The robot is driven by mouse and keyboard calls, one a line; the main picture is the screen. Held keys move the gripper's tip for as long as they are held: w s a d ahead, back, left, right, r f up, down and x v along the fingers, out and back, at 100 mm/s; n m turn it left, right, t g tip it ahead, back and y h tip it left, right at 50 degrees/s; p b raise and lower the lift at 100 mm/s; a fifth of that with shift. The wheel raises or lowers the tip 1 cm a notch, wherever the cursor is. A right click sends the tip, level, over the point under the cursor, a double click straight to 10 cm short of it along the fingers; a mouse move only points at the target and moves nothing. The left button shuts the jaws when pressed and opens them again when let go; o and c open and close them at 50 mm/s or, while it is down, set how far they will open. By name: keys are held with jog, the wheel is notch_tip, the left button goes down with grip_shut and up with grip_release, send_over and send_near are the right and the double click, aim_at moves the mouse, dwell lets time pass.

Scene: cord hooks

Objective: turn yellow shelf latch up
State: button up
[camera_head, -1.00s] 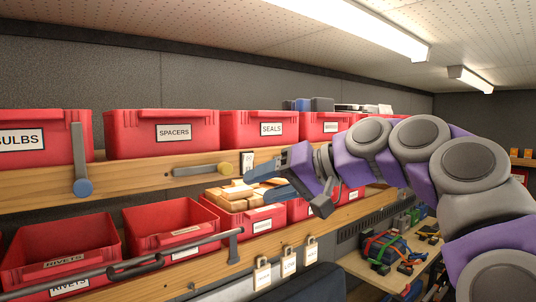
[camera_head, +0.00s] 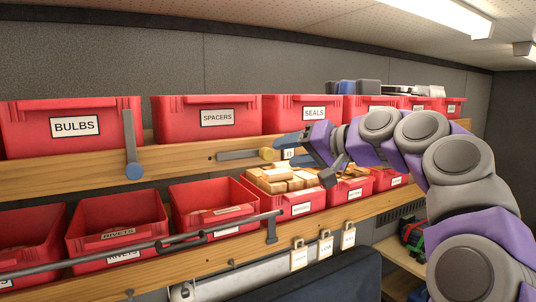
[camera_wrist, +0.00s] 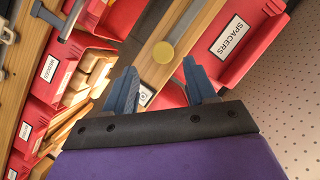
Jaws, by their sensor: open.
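The yellow shelf latch is a grey bar (camera_head: 236,156) with a round yellow end (camera_head: 267,154), mounted on the upper wooden shelf edge. The bar lies about level, running left from the yellow end. My gripper (camera_head: 282,145) is open and empty, just right of the yellow end in the head view. In the wrist view, the yellow end (camera_wrist: 163,52) shows just ahead of the gap between my open fingers (camera_wrist: 159,72). The fingers look apart from it.
A second latch with a blue end (camera_head: 134,171) stands upright to the left. Red bins, including SPACERS (camera_head: 190,135) and SEALS (camera_head: 285,122), line the upper shelf. A lower rail (camera_head: 170,240) and hanging padlocks (camera_head: 299,258) are below.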

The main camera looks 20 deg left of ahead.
aim_at(270, 156)
jog(key=x, duration=0.3)
jog(key=p+x, duration=0.1)
jog(key=x, duration=0.3)
jog(key=shift+s+a, duration=0.2)
jog(key=shift+a, duration=0.05)
jog(key=shift+s+a, duration=0.1)
jog(key=shift+a, duration=0.15)
jog(key=shift+w+d, duration=0.2)
jog(key=shift+d, duration=0.2)
jog(key=shift+c, duration=0.3)
jog(key=shift+s, duration=0.2)
jog(key=c, duration=0.4)
grip_shut()
